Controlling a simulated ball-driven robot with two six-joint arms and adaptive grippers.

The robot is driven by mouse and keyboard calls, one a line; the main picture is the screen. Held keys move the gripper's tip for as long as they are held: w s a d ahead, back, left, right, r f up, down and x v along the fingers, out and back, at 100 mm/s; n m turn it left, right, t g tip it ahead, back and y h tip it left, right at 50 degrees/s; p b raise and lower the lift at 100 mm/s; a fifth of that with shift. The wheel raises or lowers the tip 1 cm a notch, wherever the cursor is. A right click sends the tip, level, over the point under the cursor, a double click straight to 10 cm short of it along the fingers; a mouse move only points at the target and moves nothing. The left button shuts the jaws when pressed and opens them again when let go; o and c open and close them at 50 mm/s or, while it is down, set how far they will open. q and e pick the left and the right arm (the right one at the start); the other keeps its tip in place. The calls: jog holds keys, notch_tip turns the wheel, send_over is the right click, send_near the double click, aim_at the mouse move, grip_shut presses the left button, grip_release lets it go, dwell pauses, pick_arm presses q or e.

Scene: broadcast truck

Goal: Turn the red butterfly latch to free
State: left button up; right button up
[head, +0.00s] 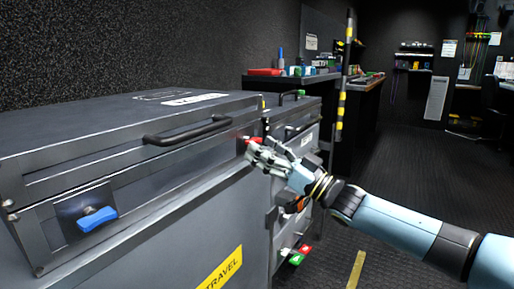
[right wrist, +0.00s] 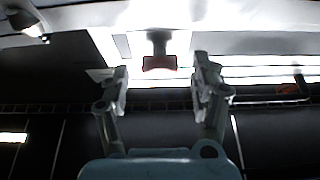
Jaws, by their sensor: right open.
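The red butterfly latch (right wrist: 160,63) shows in the right wrist view just beyond my fingertips, centred between them and apart from them. A blue butterfly latch (head: 97,219) sits on a dark plate at the case's left end. My left gripper is not in view.
The big grey case (head: 150,240) has a black handle (head: 187,131) on its upper part and a yellow TRAVEL label (head: 219,271). A striped yellow-black post (head: 342,100) stands behind my right arm. The dark floor to the right is mostly clear.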

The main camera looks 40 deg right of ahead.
jog(key=shift+x, duration=1.05)
jog(key=shift+c, duration=0.2)
jog(key=c, duration=1.1)
